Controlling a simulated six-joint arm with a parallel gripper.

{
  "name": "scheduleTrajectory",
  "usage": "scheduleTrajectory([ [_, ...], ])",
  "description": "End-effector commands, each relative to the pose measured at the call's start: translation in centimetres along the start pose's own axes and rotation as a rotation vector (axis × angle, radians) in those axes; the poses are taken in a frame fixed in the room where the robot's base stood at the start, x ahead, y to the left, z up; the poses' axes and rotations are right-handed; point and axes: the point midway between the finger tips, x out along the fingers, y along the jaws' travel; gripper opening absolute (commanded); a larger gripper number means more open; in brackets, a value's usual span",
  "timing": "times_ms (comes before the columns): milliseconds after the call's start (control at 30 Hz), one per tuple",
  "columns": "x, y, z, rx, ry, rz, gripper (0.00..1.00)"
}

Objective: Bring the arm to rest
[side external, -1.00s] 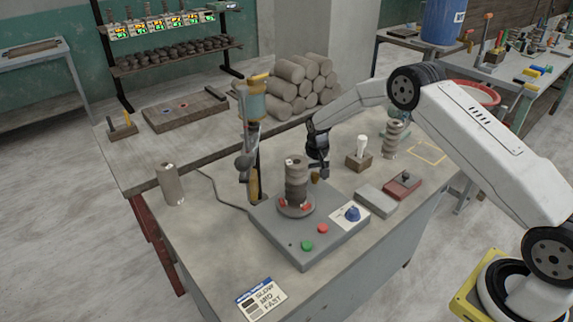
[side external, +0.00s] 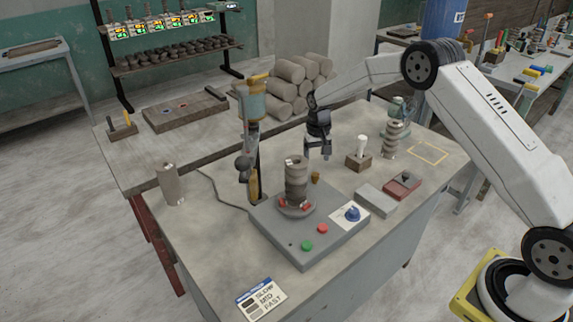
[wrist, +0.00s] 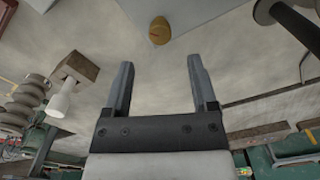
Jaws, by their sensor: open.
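My gripper (side external: 318,153) is above the far part of the table, behind the wheel unit, in the side view. In the wrist view my gripper (wrist: 160,80) shows two fingers apart with nothing between them. A grey ridged clay piece (side external: 296,180) stands upright on the wheel unit (side external: 290,240). A small brown knob-like thing (side external: 316,176) sits at the unit's back edge, below my gripper. It also shows in the wrist view (wrist: 160,31), beyond the fingertips.
A white-handled tool in a wooden block (side external: 359,160) and a stacked ridged piece (side external: 390,140) stand to the right. A post with a hanging tool (side external: 250,135) is at left. Grey and red blocks (side external: 402,186) lie at right.

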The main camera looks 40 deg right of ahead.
Motion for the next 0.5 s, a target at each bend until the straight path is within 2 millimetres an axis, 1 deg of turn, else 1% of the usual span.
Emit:
scheduleTrajectory([
  [100,-0.49,0.00,0.01,0.000,0.000,0.000,0.74],
  [500,-0.65,-0.03,0.11,-0.002,0.002,0.000,0.74],
])
